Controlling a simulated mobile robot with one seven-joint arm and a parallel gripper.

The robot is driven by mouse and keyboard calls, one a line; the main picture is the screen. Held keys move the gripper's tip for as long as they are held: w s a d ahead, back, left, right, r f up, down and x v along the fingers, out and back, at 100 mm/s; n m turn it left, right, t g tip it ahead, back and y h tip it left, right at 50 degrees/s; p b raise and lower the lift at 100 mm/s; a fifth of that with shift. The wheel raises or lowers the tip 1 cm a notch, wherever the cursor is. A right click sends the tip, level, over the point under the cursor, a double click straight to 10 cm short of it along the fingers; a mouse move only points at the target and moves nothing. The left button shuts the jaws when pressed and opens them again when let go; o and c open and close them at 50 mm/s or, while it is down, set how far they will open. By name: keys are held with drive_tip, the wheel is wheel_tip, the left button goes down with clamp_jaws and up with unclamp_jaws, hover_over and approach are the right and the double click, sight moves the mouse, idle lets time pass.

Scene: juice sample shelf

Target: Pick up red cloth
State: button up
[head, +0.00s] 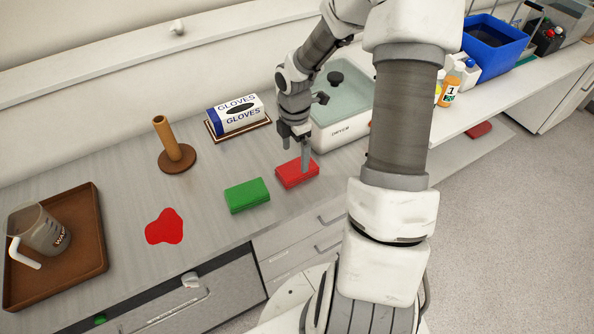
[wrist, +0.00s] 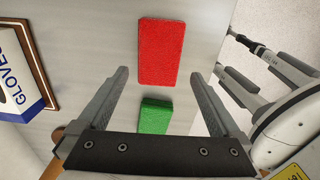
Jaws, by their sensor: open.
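The red cloth (head: 290,178) is a folded rectangular block lying flat on the grey counter near its front edge. It also shows in the wrist view (wrist: 168,50), beyond my fingertips. My gripper (head: 295,155) is open and empty over the cloth. One finger overlaps the cloth in the head view, and I cannot tell whether it touches. In the wrist view the open fingers (wrist: 159,76) frame the space between the red cloth and a green cloth (wrist: 155,115).
The green cloth (head: 247,195) lies left of the red one. A red spill (head: 165,227) is further left.

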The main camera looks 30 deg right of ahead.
sight(297, 167)
drive_tip(key=shift+d+f, duration=0.15)
drive_tip(key=shift+f, duration=1.35)
drive_tip(key=shift+d+f, duration=0.15)
drive_tip(key=shift+f, duration=1.35)
drive_tip(key=shift+c, duration=0.2)
drive_tip(key=c, duration=1.1)
drive_tip(key=shift+w+r, duration=0.1)
